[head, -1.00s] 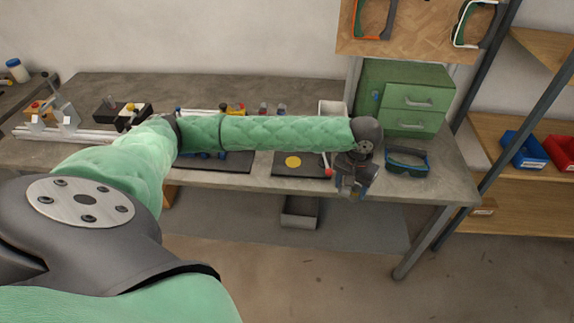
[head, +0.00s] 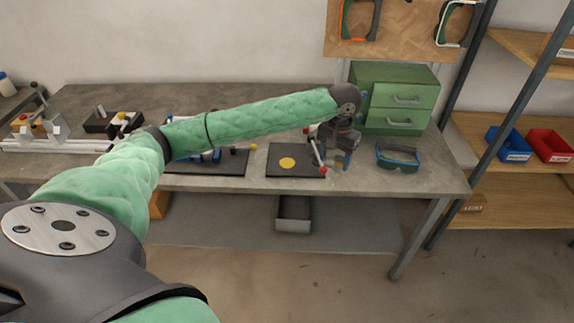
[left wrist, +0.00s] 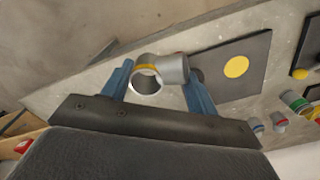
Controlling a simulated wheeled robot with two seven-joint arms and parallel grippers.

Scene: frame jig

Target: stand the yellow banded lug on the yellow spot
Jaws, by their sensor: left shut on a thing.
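The yellow banded lug (left wrist: 173,69) is a grey, round, hollow piece with a yellow band, lying on its side between the blue fingers of my left gripper (left wrist: 157,80) in the left wrist view. The left gripper (head: 342,158) is shut on it. In the head view the gripper is just right of the dark mat, above the bench front; the lug is too small there to make out clearly. The yellow spot (head: 287,163) is bare on the dark mat; it also shows in the left wrist view (left wrist: 236,67). My right gripper is not in view.
A red-ended bar (head: 317,153) stands at the mat's right edge, close to the gripper. Goggles (head: 398,158) lie right of it, green drawers (head: 398,97) behind. A dark tray (head: 225,167) with blue parts lies left. Several banded pieces, one green-banded (left wrist: 294,101), stand beyond the mat.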

